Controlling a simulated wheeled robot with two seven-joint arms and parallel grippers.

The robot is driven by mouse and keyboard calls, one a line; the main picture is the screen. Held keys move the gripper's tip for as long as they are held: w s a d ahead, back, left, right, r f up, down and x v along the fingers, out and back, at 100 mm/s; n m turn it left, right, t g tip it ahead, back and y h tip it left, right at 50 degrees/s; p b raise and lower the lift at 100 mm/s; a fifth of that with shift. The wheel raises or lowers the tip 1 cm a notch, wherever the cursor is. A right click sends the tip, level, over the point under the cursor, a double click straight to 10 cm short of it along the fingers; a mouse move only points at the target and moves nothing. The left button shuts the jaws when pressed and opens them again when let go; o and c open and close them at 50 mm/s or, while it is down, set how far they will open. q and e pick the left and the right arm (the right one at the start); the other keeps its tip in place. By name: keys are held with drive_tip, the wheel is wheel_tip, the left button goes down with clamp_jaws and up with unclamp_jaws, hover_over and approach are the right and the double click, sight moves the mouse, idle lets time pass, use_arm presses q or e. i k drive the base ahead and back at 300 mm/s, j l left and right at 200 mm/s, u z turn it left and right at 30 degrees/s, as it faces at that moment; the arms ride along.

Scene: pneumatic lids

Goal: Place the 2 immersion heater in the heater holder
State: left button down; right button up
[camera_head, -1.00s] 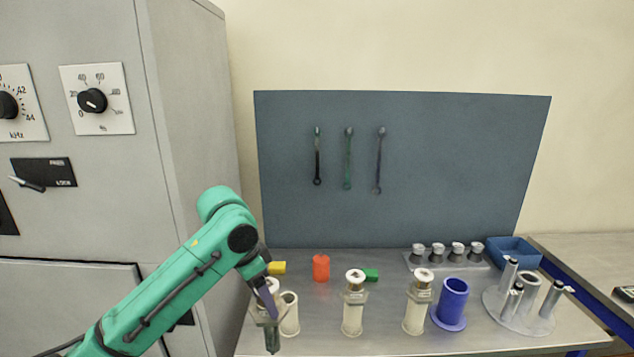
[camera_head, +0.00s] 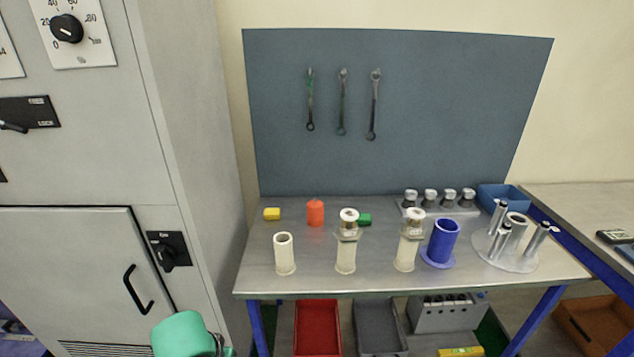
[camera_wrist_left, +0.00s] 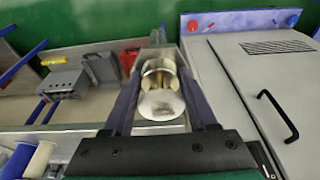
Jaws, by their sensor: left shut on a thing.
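My left gripper (camera_wrist_left: 159,48) is in the left wrist view, shut on a pale-capped piece (camera_wrist_left: 161,103) with brass-coloured rods, which looks like an immersion heater. In the head view only a green part of my left arm shows, low at the left; the gripper and held piece are out of that view. On the bench are an open, empty-looking white tube (camera_head: 284,255) and two similar tubes with capped pieces in their tops, a middle one (camera_head: 348,222) and a right one (camera_head: 413,224). I cannot tell which fixture is the heater holder. My right gripper is not in view.
A blue cylinder (camera_head: 442,241), a round stand with several metal tubes (camera_head: 511,261), a rack of knobbed pieces (camera_head: 466,211) and a blue bin (camera_head: 505,193) stand at the right. A grey cabinet (camera_head: 70,270) stands left.

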sight(438, 255)
drive_tip(key=l+z, duration=0.1)
drive_tip(key=z, duration=0.3)
drive_tip(key=l+z, duration=0.1)
drive_tip(key=z, duration=0.3)
drive_tip(key=i+l+z, duration=0.1)
drive_tip(key=z, duration=0.35)
